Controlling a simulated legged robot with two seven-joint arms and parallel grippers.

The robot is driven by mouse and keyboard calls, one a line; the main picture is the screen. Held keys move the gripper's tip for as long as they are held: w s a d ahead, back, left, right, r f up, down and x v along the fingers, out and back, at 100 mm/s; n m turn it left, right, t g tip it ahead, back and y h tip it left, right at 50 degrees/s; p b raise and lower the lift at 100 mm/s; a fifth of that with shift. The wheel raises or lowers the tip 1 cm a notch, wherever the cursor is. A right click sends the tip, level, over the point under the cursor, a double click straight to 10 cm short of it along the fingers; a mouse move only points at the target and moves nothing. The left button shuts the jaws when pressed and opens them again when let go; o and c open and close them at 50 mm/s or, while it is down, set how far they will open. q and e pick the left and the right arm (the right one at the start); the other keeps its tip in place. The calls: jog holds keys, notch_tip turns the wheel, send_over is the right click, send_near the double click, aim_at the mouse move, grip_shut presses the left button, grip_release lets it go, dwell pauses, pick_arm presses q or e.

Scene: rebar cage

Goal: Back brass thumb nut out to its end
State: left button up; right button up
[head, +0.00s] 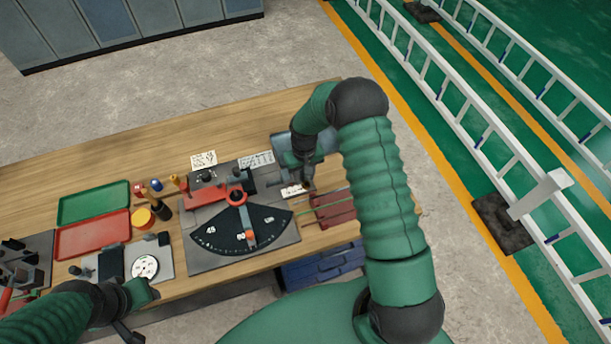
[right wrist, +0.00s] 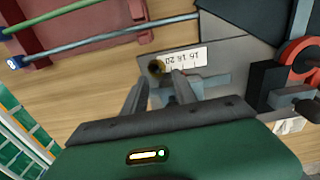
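The brass thumb nut (right wrist: 156,68) is a small, dark, brassy round piece in the right wrist view. In the head view my right gripper (head: 307,184) points down at the fixture's right side, and the nut is not made out there. My left gripper (head: 135,312) is low at the left, by the bench's front edge; its fingers are unclear.
A dark dial plate (head: 240,228) with a red lever stands left of my right gripper. A dark red block with rods (head: 335,208) lies to its right. Green (head: 93,187) and red trays are at the left. The back of the wooden bench (head: 130,155) is clear.

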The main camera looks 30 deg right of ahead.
jog(key=shift+w+d+r, duration=0.1)
jog(key=shift+w+r, duration=0.15)
jog(key=shift+r, duration=0.35)
jog(key=r+p, duration=0.2)
jog(key=r, duration=0.1)
jog(key=r+p, duration=0.1)
jog(key=shift+s+d+r, duration=0.1)
jog(key=shift+s+r, duration=0.05)
jog(key=shift+s, duration=0.15)
notch_tip(320, 180, up, 13)
jog(key=p, duration=0.9)
jog(key=shift+w, duration=0.1)
notch_tip(320, 180, up, 16)
jog(key=r+b, duration=0.1)
jog(key=b, duration=0.4)
send_over(305, 181)
jog(key=shift+f, duration=0.3)
